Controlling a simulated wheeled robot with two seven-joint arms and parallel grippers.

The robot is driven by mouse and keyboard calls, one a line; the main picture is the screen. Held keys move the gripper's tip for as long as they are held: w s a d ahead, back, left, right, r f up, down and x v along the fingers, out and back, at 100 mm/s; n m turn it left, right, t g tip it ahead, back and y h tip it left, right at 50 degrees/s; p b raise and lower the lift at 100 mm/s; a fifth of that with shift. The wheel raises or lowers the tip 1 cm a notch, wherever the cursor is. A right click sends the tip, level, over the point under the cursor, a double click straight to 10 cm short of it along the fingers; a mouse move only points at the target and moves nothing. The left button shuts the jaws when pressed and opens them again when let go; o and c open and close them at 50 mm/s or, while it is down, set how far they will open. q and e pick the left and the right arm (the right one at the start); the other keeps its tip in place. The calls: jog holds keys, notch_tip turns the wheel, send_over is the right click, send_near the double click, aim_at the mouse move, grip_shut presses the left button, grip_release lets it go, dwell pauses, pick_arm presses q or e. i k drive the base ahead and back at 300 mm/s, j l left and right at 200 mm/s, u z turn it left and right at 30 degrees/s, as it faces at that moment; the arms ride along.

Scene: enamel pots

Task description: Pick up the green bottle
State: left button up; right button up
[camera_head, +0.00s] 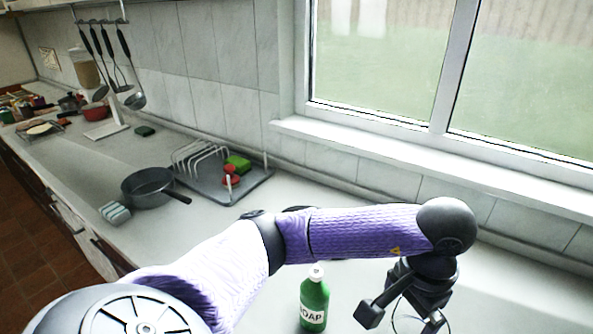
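The green bottle (314,291) stands upright on the counter at the bottom middle of the head view. It has a white cap and a white label reading "OAP", with the first letter cut off from sight. My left arm comes in from the lower left and passes behind and above the bottle. My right gripper is not in view.
A dark pan (148,188) and a light blue sponge-like block (114,213) sit on the counter (235,215) at left. A dish rack (250,188) with green and red items stands at the wall. Utensils (112,70) hang farther left. A window sill (420,160) runs along the right.

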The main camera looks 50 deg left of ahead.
aim_at(314, 296)
jog(key=u, duration=1.55)
jog(key=z, duration=2.1)
jog(key=u, duration=2.1)
